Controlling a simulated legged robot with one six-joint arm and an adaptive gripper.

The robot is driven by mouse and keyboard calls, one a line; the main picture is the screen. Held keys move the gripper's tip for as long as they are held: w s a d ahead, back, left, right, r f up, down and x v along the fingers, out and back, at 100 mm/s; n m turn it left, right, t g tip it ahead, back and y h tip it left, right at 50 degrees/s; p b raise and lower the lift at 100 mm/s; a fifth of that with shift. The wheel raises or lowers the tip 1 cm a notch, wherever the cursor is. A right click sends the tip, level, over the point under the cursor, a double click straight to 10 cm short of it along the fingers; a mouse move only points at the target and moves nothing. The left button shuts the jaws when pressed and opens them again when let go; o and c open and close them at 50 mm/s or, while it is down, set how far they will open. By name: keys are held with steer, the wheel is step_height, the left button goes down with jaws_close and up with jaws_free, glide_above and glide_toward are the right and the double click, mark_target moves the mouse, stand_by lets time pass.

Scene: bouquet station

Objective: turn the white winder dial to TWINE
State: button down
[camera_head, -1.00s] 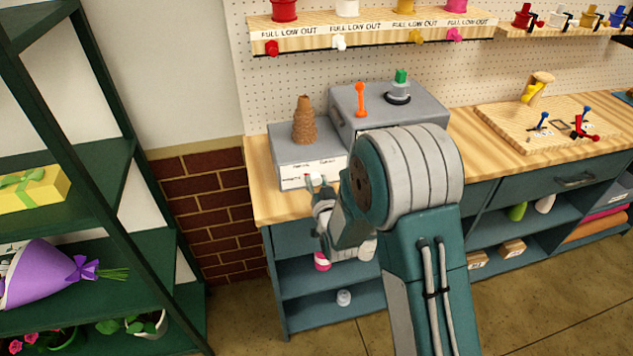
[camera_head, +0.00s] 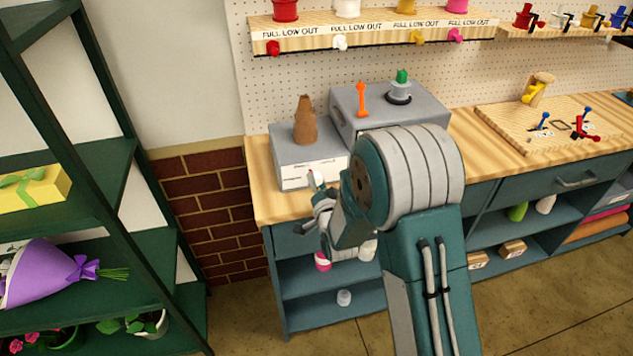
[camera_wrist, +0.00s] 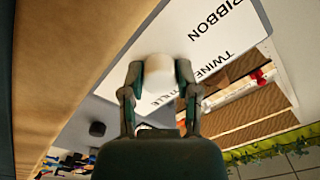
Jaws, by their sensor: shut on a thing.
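The white winder dial (camera_wrist: 159,78) sits between the two fingertips of my gripper (camera_wrist: 160,88) in the wrist view, and my gripper is shut on it. The dial is blurred and I see no pointer mark on it. Its white label plate (camera_wrist: 187,42) reads RIBBON, TWINE and a third word that is partly hidden by a finger. In the head view, my gripper (camera_head: 317,182) is at the front face of the low grey winder box (camera_head: 285,157), where my arm hides most of the dial. A brown cone (camera_head: 306,122) stands on top of the box.
A taller grey box (camera_head: 425,101) with an orange lever (camera_head: 361,99) stands to the right. A wooden board (camera_head: 500,128) with small tools lies farther right on the bench. A dark green shelf (camera_head: 95,230) stands at the left.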

stand_by(0.3)
steer(key=shift+c, duration=1.7)
jaws_free()
steer(key=shift+w, duration=0.1)
steer(key=v, duration=1.2)
